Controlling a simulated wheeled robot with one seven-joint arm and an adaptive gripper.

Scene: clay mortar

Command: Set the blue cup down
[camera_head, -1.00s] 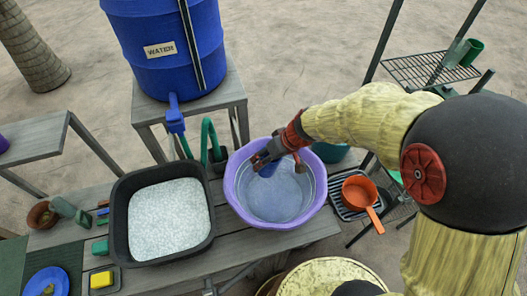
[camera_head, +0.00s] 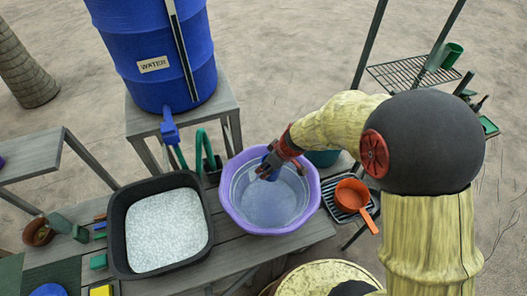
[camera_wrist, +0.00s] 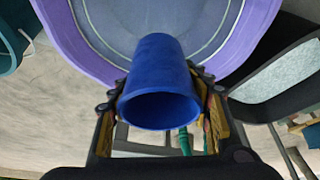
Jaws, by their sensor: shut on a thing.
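The blue cup (camera_wrist: 158,75) is between the two fingers of my gripper (camera_wrist: 160,100) in the wrist view, with its open mouth towards the wrist camera. My gripper is shut on it. In the head view my gripper (camera_head: 270,168) is over the purple basin (camera_head: 228,205), near its back rim, and the cup is mostly hidden behind the fingers. The basin holds what looks like clear water. The purple rim also shows in the wrist view (camera_wrist: 75,45). I cannot tell whether the cup touches the water.
A black tub (camera_head: 120,235) of white granules stands left of the basin. An orange pan (camera_head: 352,194) lies on a dark rack to the right. A blue water barrel (camera_head: 150,35) with a tap stands behind. The grey bench (camera_head: 245,255) has bare boards in front of the basin.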

